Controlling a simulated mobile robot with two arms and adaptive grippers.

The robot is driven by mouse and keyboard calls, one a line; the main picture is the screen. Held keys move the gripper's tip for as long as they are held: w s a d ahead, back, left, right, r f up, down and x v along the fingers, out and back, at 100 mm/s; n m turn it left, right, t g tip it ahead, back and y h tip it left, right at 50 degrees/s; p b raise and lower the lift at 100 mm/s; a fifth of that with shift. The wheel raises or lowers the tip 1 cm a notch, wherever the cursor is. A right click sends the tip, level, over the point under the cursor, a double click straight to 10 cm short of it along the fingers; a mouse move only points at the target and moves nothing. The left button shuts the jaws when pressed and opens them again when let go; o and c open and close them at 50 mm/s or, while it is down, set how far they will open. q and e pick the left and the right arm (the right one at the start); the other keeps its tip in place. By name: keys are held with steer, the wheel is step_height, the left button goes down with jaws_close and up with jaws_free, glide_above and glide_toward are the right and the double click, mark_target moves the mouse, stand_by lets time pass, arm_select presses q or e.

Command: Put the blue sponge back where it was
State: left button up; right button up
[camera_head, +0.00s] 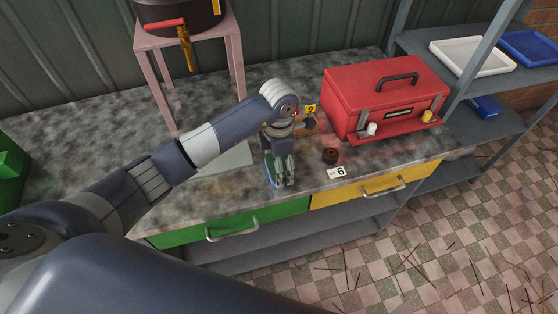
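My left gripper (281,183) points down at the counter's front edge, above the seam between the green and yellow drawers. A narrow blue sliver (268,180) shows along the left side of its fingers. It may be the blue sponge, but most of it is hidden, and I cannot tell whether the fingers grip it. My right gripper is not in view.
A red toolbox (372,95), a dark round puck (330,156) and a label "6" (336,173) are right of the gripper. A pale slab (226,161) lies left of it. A pink stand (187,42) holds a dark pot (180,14). White (471,56) and blue (530,47) trays sit on the shelf.

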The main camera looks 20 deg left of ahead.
arm_select(q)
steer(key=shift+f, duration=0.15)
steer(key=o, duration=1)
steer(key=shift+r, duration=0.3)
steer(key=shift+r+b, duration=1.45)
steer(key=shift+r, duration=4.45)
